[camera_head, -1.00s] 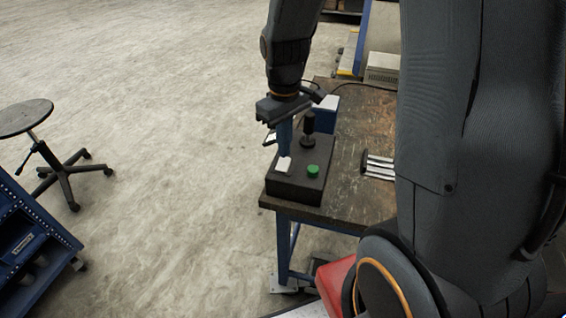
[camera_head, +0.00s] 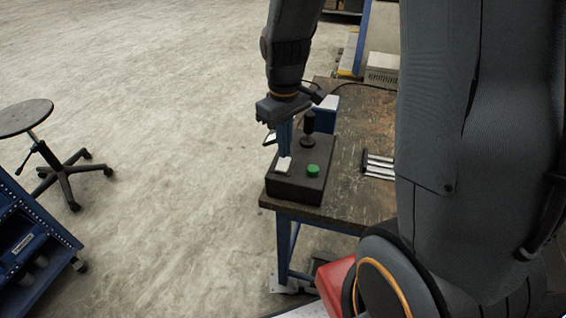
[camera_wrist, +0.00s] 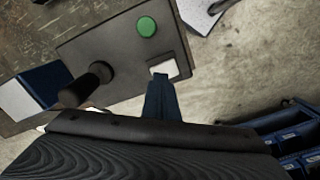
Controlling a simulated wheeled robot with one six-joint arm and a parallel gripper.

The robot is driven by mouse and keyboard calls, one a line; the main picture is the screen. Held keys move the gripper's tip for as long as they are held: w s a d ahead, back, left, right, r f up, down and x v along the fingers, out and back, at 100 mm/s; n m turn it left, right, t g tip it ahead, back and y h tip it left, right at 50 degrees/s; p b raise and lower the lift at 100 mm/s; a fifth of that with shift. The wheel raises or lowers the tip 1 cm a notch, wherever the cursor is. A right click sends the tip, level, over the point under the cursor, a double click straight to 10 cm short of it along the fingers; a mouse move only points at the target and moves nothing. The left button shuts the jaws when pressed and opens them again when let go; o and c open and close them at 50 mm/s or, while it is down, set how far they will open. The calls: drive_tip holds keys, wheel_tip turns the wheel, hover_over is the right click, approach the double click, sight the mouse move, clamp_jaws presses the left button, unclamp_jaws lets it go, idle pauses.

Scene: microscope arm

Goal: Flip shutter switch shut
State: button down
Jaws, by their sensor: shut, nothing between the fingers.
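The white rocker switch (camera_head: 284,164) sits on the black control box (camera_head: 298,188) at the bench's near left corner. It also shows in the wrist view (camera_wrist: 163,68). My gripper (camera_head: 285,150) is shut with nothing in it, and its blue fingers point down at the switch. In the wrist view the fingertips (camera_wrist: 160,77) are at the switch's edge and overlap it. I cannot tell for sure whether they touch it. The fingers hide part of the switch.
A green button (camera_head: 313,170) and an upright black joystick (camera_head: 309,124) stand on the same box, close to my gripper. Several pale bars (camera_head: 379,166) lie on the bench (camera_head: 356,125). A stool (camera_head: 50,150) stands on the open floor at left.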

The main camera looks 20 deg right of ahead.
sight(284, 161)
drive_tip(key=shift+f+b, duration=0.45)
drive_tip(key=shift+f, duration=0.6)
idle(0.4)
drive_tip(key=shift+r, duration=0.15)
wheel_tip(284, 161, up, 7)
drive_tip(key=p, duration=0.6)
idle(0.3)
drive_tip(key=shift+s, duration=0.1)
drive_tip(key=s+m+t+b, duration=0.1)
drive_tip(key=s+m+b, duration=0.2)
drive_tip(key=s, duration=0.6)
drive_tip(key=shift+m, duration=0.9)
drive_tip(key=shift+s, duration=0.15)
